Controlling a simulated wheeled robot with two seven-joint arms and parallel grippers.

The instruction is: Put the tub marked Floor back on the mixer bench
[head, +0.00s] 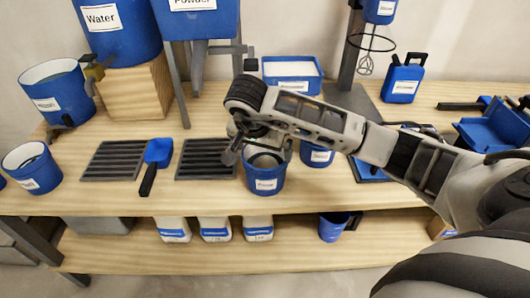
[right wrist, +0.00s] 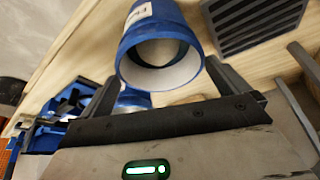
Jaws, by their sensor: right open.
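A blue tub (head: 263,182) with a white label stands upright on the wooden bench (head: 215,201), near its front edge. Its label is too small to read surely in the head view; in the right wrist view the same tub (right wrist: 140,13) shows a label that seems to start with "Fl". My right gripper (head: 258,152) is over the tub's rim, partly hiding it. In the right wrist view its fingers are open, one on each side of the tub; I cannot tell whether they touch it. The tub's inside looks pale. My left gripper is out of view.
Another blue tub (head: 317,154) stands close to the right. Dark slatted mats (head: 207,160) and a blue scoop (head: 157,152) lie to the left. A Water container (head: 118,36) and a blue bin (head: 291,84) are behind. A lower shelf (head: 290,251) holds several white-and-blue containers.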

